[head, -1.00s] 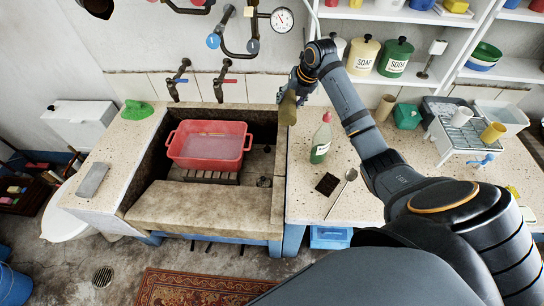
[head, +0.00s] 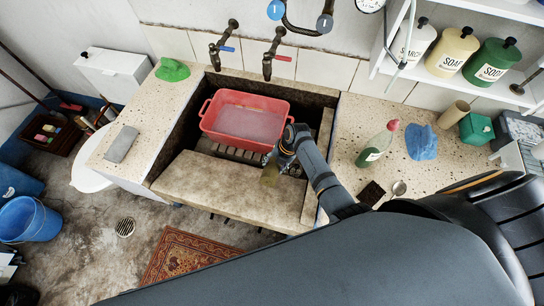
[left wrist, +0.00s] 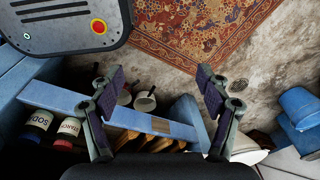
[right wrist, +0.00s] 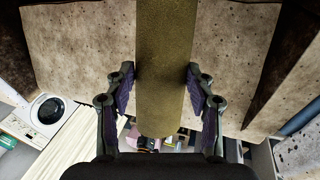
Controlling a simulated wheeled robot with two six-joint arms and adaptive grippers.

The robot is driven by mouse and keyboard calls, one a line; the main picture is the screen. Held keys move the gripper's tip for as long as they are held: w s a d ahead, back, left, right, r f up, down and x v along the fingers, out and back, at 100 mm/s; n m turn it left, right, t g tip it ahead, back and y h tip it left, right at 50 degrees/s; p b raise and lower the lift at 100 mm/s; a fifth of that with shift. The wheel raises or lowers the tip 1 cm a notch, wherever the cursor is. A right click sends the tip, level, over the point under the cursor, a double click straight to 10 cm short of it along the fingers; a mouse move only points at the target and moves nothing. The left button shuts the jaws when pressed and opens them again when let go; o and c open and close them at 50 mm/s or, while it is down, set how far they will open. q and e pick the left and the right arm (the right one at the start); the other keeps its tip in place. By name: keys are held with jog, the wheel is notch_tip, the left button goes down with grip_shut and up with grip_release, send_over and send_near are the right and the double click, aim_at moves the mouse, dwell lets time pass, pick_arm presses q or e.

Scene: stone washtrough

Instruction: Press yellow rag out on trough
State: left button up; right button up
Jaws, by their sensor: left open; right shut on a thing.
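The yellow rag (head: 270,174) is an olive-yellow strip hanging from my right gripper (head: 282,158). In the right wrist view the rag (right wrist: 165,45) runs between the fingers of the right gripper (right wrist: 159,78), which is shut on it. It is over the right part of the stone trough's sloping front slab (head: 215,188); I cannot tell whether it touches the stone. The slab also fills much of the right wrist view (right wrist: 80,60). My left gripper (left wrist: 157,76) is open and empty, away from the trough, with a rug and floor beyond it; it is outside the head view.
A red tub (head: 210,115) of cloudy water stands in the trough, close behind my right gripper. Two taps are on the wall. A green bottle (head: 372,150), blue cloth (head: 421,143) and dark sponge (head: 371,193) are on the right counter. A grey block (head: 121,144) is at left.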

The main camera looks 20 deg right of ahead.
jog(key=shift+s+a, duration=0.2)
jog(key=shift+s, duration=0.35)
jog(key=shift+s+f+b, duration=0.2)
jog(key=shift+f+b, duration=0.1)
jog(key=shift+b, duration=0.1)
jog(key=f+b, duration=0.2)
jog(key=f, duration=0.1)
jog(key=s+a+f+b, duration=0.1)
jog(key=shift+f, duration=0.35)
jog(key=shift+a+f+b, duration=0.15)
jog(key=shift+a+b, duration=0.05)
jog(key=shift+b, duration=0.15)
jog(key=shift+a, duration=0.15)
jog(key=shift+s+d, duration=0.1)
jog(key=shift+d, duration=0.1)
jog(key=shift+s, duration=0.15)
pick_arm(q)
jog(key=f, duration=0.1)
jog(key=s+f, duration=0.1)
jog(key=f, duration=0.2)
jog(key=shift+s+a+f, duration=0.25)
jog(key=shift+f, duration=0.05)
pick_arm(e)
jog(key=shift+f, duration=0.1)
